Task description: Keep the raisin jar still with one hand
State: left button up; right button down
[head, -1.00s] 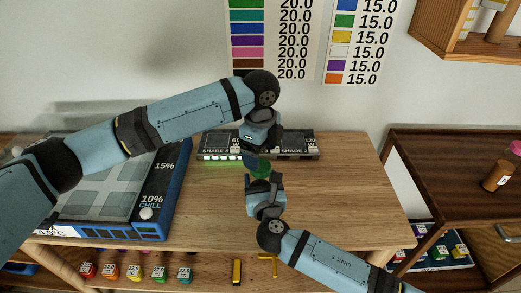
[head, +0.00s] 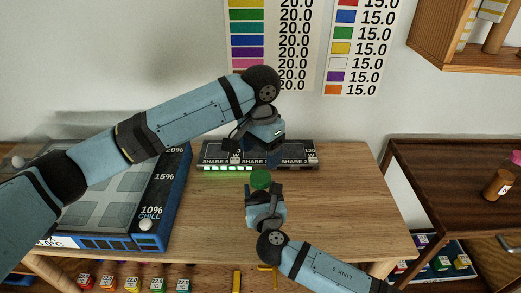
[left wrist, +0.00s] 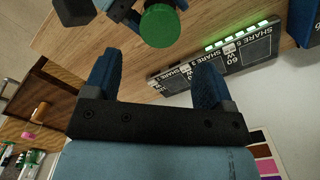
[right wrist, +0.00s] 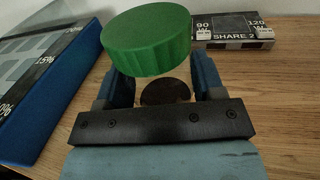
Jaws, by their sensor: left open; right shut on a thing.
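The raisin jar has a ribbed green lid (head: 260,179) and a dark brown body (right wrist: 166,92), seen below the lid in the right wrist view. My right gripper (right wrist: 163,78) is shut on the jar's body from the front, one finger on each side; the lid sits above the fingers. Most of the body is hidden by the gripper in the head view. My left gripper (head: 274,157) is open and empty, above and behind the jar, apart from the lid. The lid also shows beyond its fingers in the left wrist view (left wrist: 160,25).
A dark panel marked SHARE with green lights (head: 225,167) lies behind the jar. A blue-edged chill unit (head: 172,200) stands at left under my left arm. The wood tabletop (head: 350,195) right of the jar is clear.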

aim_at(260, 176)
pick_arm(q)
jog(key=shift+f, duration=4)
jog(key=c, duration=0.9)
jog(key=o, duration=1.1)
jog(key=shift+r, duration=0.1)
notch_tip(260, 176, up, 12)
jog(key=shift+f, duration=0.1)
